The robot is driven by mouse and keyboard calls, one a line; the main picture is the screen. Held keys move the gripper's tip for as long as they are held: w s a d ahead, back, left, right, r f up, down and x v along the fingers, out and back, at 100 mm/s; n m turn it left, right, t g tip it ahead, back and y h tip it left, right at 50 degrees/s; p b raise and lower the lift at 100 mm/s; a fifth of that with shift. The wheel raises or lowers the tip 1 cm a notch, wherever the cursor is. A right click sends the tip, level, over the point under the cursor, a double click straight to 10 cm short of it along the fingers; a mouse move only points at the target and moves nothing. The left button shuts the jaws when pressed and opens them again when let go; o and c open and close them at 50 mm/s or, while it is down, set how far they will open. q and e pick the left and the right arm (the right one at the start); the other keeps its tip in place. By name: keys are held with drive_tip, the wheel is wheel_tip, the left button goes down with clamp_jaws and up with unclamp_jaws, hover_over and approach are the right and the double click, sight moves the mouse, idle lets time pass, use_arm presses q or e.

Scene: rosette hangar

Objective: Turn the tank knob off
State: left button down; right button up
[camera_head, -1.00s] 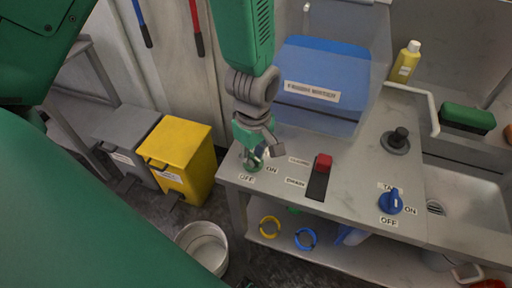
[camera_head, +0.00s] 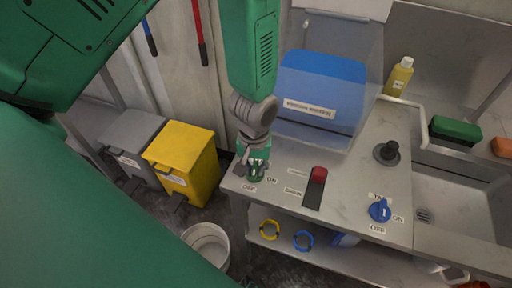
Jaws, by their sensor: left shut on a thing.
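My left gripper (camera_head: 254,166) reaches down from the top to the left end of the grey counter. It is shut on a small green knob (camera_head: 257,177), which is mostly hidden by the fingers. An ON label (camera_head: 271,181) is to the right of this knob and an OFF label (camera_head: 249,188) is below it; any name label above it is hidden. A blue knob (camera_head: 380,211) stands apart on the right of the counter, with ON and OFF labels and a partly readable label starting "TA". My right gripper is out of view.
A red-topped slider switch (camera_head: 317,176) and a black round control (camera_head: 388,151) sit on the counter (camera_head: 345,190). A blue bin-like panel (camera_head: 320,85) stands behind. Yellow (camera_head: 187,160) and grey (camera_head: 127,140) bins and a white bucket (camera_head: 207,242) are on the left.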

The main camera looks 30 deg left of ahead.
sight(256, 166)
use_arm(q)
drive_tip(key=shift+w+a+r+m+p, duration=0.15)
drive_tip(key=shift+w+m+p, duration=0.25)
drive_tip(key=shift+m, duration=0.7)
drive_tip(key=c, duration=1.6)
unclamp_jaws()
drive_tip(key=shift+o, duration=0.2)
drive_tip(key=shift+s, duration=0.1)
drive_tip(key=shift+r, duration=0.35)
wheel_tip(256, 166, up, 11)
drive_tip(key=shift+f, duration=0.1)
